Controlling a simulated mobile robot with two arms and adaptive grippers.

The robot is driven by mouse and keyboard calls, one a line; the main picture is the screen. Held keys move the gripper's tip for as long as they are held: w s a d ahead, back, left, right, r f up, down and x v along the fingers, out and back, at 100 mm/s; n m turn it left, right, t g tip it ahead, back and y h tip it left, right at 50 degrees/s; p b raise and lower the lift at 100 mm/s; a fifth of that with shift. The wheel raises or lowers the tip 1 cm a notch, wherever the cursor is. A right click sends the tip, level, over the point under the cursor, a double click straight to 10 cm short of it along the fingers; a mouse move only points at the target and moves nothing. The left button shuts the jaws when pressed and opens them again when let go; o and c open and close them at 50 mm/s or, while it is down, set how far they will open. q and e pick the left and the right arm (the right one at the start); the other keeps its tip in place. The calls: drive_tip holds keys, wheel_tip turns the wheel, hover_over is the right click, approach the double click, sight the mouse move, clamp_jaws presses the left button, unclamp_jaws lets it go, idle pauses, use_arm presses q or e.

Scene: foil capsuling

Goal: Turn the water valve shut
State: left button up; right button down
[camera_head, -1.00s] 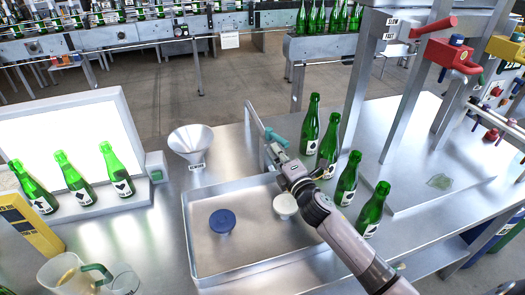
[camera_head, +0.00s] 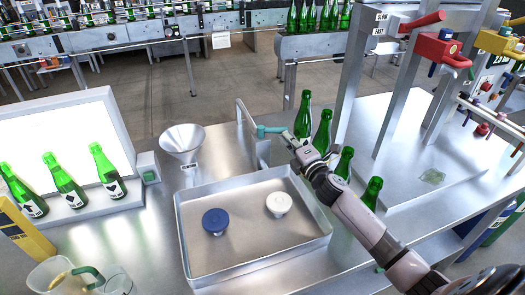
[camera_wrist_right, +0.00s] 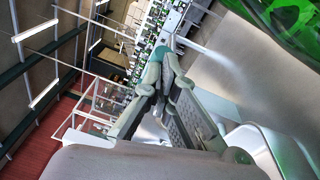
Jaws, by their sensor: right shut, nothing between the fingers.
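In the head view the lever extends to the right from the tap. My right gripper (camera_head: 293,141) is shut and empty, with its tips close to the lever's free end. In the right wrist view the closed fingertips (camera_wrist_right: 163,68) have the teal lever end (camera_wrist_right: 162,52) just beyond them. Whether they touch it, I cannot tell. My left gripper is not in view.
The tray (camera_head: 258,262) below holds a blue knob-like piece (camera_head: 215,221) and a white one (camera_head: 278,204). Several green bottles (camera_head: 322,132) stand close to the right of my gripper. A funnel (camera_head: 182,139) stands left of the tap.

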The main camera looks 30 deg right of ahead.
drive_tip(key=shift+w+d, duration=0.5)
idle(0.4)
